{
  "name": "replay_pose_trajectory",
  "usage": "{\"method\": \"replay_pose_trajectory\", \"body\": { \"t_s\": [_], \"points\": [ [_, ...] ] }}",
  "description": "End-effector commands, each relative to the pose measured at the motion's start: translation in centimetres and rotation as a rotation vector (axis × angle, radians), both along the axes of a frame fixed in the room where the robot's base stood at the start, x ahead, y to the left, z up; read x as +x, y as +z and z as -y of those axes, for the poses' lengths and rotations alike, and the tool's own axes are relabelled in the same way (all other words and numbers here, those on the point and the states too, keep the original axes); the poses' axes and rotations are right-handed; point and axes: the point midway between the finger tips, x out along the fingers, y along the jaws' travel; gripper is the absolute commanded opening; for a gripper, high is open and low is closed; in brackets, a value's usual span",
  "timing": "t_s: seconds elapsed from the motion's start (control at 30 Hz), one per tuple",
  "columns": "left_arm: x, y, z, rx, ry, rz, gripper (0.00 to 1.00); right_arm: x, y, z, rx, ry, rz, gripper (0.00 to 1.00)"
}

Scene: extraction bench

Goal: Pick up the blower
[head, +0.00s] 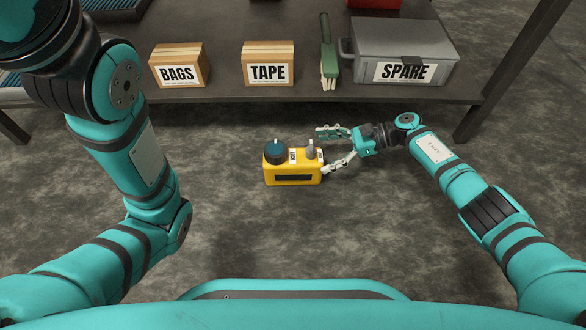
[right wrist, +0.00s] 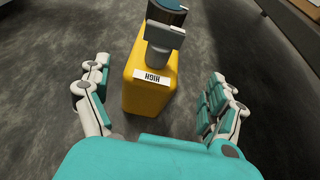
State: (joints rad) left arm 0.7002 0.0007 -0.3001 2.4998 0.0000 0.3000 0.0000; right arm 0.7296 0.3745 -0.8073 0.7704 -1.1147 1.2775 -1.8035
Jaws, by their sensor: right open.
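The blower (head: 293,172) is a yellow box-shaped unit on the grey floor, with a dark teal round cap on its left top and a grey fitting on its right top. It stands upright in front of the bench. My right gripper (head: 328,150) is open at the blower's right end, its fingers pointing left. In the right wrist view the blower (right wrist: 148,92) stands ahead, between the lines of the open fingers (right wrist: 158,100), with a "HIGH" label facing up. I cannot tell whether a finger touches it. My left arm is raised at the left; its gripper is not in view.
The bench shelf (head: 215,88) behind holds a "BAGS" box (head: 178,66), a "TAPE" box (head: 268,64), a green brush (head: 328,52) and a grey "SPARE" bin (head: 404,52). A bench leg (head: 500,75) stands at the right. The floor around the blower is clear.

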Motion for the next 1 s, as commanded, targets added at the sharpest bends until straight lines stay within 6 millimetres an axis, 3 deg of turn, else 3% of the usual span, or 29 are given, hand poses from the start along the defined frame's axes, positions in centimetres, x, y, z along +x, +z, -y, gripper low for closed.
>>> {"method": "replay_pose_trajectory", "body": {
  "t_s": [0.17,0.5,0.77,1.0],
  "points": [
    [0.0,-0.6,0.0,0.000,0.000,-0.001,1.00,-0.2,-0.5,-1.1,0.001,0.002,-0.001,0.92],
    [0.0,-3.0,0.0,0.000,0.000,-0.001,1.00,-0.9,-2.0,-5.2,0.001,0.000,0.001,0.92],
    [0.0,-2.9,0.0,0.000,0.000,-0.001,1.00,-0.9,-1.9,-5.4,0.000,-0.002,0.001,0.92],
    [0.0,-2.9,0.0,-0.001,0.000,-0.001,1.00,-0.9,-1.9,-5.4,0.001,-0.002,0.001,0.62]
  ]
}}
